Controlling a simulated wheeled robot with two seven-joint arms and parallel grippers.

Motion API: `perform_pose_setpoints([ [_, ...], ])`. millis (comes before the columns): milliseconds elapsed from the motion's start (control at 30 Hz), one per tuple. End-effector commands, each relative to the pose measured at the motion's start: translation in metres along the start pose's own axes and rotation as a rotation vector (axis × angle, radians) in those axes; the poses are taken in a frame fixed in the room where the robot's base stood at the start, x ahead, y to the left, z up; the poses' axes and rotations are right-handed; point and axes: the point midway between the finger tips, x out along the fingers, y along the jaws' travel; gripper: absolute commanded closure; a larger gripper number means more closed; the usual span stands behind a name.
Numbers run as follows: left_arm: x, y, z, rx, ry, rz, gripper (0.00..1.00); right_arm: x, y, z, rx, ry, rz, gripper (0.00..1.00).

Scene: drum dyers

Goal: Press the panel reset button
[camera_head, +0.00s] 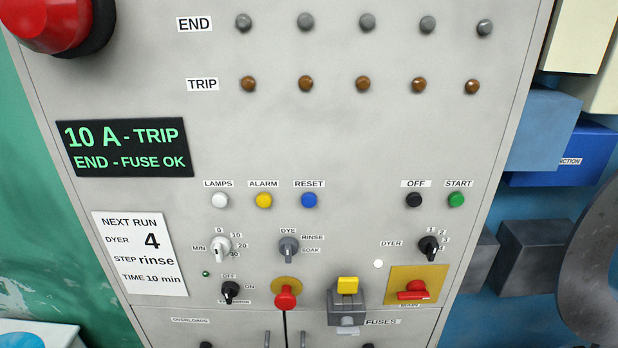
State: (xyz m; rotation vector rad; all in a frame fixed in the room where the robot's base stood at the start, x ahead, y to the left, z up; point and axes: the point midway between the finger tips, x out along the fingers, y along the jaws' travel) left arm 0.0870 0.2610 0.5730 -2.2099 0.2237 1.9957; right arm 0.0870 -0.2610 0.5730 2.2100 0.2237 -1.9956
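The control panel (340,130) is a light grey cabinet face that fills most of the head view. The reset button (309,200) is a round blue button under the label RESET, near the middle of the panel. It is the rightmost of a row with a white LAMPS button (219,200) and a yellow ALARM button (263,200). Nothing covers it. Neither of my grippers shows in the head view.
A black OFF button (414,200) and green START button (456,200) sit to the right. Below are rotary knobs, a red mushroom button (286,296), and a grey box with a yellow block (347,286). A display (125,148) reads "10 A - TRIP" and "END - FUSE OK".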

Motion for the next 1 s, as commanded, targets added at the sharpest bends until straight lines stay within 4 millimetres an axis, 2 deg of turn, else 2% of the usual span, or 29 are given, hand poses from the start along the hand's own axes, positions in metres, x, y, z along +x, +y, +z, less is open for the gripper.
perform_pose_setpoints([
  [300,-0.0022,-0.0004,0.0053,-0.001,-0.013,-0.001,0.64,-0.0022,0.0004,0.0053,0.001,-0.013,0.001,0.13],
  [733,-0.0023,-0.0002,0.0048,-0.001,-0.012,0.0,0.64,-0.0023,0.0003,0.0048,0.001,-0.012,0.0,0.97],
  [767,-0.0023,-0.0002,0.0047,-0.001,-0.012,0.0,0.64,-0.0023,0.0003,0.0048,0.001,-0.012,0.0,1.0],
  [1000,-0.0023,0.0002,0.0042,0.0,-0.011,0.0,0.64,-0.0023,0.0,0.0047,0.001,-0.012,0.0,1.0],
])
